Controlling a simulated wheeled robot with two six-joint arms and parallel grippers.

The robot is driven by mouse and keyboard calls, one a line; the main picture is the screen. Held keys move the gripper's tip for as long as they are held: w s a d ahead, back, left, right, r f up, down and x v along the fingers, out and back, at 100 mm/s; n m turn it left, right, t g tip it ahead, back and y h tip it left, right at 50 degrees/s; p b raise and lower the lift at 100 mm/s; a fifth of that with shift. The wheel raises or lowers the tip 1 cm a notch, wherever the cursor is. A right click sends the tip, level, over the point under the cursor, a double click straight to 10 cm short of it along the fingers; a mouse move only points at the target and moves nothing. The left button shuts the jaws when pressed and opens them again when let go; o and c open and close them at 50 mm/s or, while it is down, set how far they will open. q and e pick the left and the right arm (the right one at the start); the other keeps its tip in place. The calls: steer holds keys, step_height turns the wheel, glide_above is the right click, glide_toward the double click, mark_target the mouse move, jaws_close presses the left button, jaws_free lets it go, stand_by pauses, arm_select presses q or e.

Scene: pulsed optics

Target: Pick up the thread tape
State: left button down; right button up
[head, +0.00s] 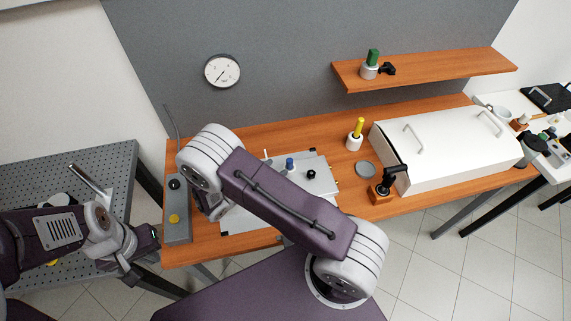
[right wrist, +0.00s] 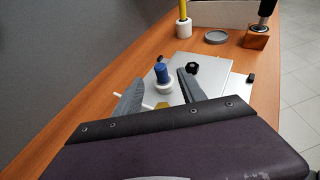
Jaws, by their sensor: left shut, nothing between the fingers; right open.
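I cannot identify the thread tape with certainty. A flat grey disc (head: 364,168) with a raised rim lies on the wooden bench and may be it; it also shows at the top of the right wrist view (right wrist: 216,37). My right gripper (right wrist: 159,76) is open and empty over the silvery plate, its fingers either side of a blue-topped knob (right wrist: 162,73) in the picture; I cannot tell the height gap. In the head view this gripper is mostly hidden behind my arm. My left gripper (head: 146,243) is shut and empty, left of the bench.
The silvery plate (head: 318,180) carries the blue knob and a black knob (head: 311,174). A yellow-topped white holder (head: 356,135), a wooden block with a black handle (head: 382,190) and a white lidded box (head: 440,145) surround the disc. A grey control box (head: 177,228) is at left.

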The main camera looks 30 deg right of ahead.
mark_target(289, 160)
steer(key=p+x, duration=0.1)
steer(key=x, duration=0.3)
steer(key=shift+d, duration=0.3)
steer(key=p+x, duration=0.2)
steer(key=x, duration=0.2)
steer(key=shift+w+f, duration=0.1)
steer(key=shift+w+d+f, duration=0.2)
steer(key=shift+d+f, duration=0.05)
steer(key=shift+d, duration=0.1)
steer(key=shift+s+a+r, duration=0.1)
steer(key=shift+a, duration=0.05)
steer(key=c, duration=0.9)
jaws_close()
